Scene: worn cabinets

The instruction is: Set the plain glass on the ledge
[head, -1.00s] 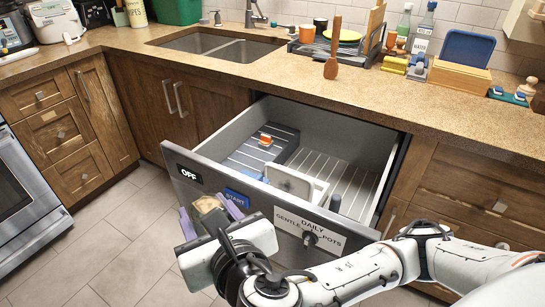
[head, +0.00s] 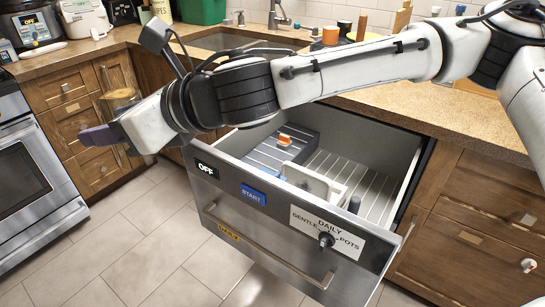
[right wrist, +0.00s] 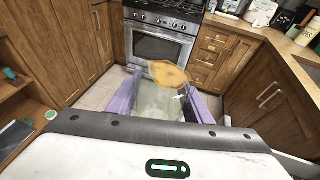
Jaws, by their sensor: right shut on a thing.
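My right gripper (head: 105,136) is at the left of the head view, raised in front of the left cabinets. Its purple fingers also show in the right wrist view (right wrist: 161,104), shut on the plain glass (right wrist: 158,99). The glass is clear, with a tan, wood-like round top (right wrist: 170,75). In the head view the glass (head: 121,97) shows just above the fingers, partly hidden by the gripper. I cannot pick out the ledge for sure. My left gripper is not in view.
The dishwasher drawer (head: 240,215) is pulled out below my right arm, with a few things inside. The countertop (head: 470,118) runs behind it, with a sink and dishes. A stove (head: 35,150) is at far left. Open wooden shelving (right wrist: 22,92) shows in the wrist view.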

